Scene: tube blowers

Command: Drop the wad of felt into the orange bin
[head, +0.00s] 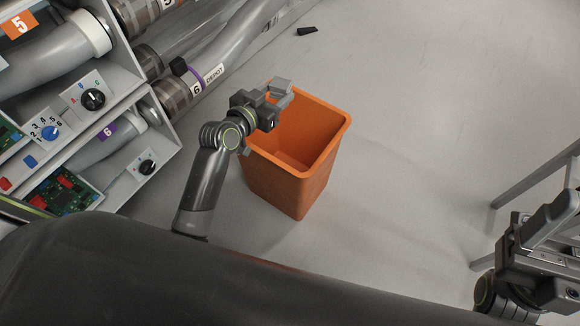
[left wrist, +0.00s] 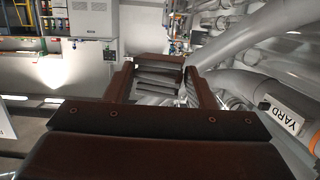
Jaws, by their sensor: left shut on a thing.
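The orange bin (head: 318,120) stands upright and open on the floor in the middle of the head view; the part of its inside that shows looks empty. My left gripper (head: 277,97) is at the upper left part of its rim, by the bin's mouth. In the left wrist view its jaws (left wrist: 162,84) are shut on a grey, ridged thing (left wrist: 158,77), which looks like the wad of felt. In the head view the wad is hard to tell from the jaws. My right gripper (head: 545,225) is at the right edge, far from the bin; its jaw gap is unclear.
A rack with control panels (head: 92,97) and thick tubes fills the upper left. A grey metal frame (head: 530,180) stands at the right. A small black object (head: 307,31) lies on the floor beyond the bin. The floor right of the bin is clear.

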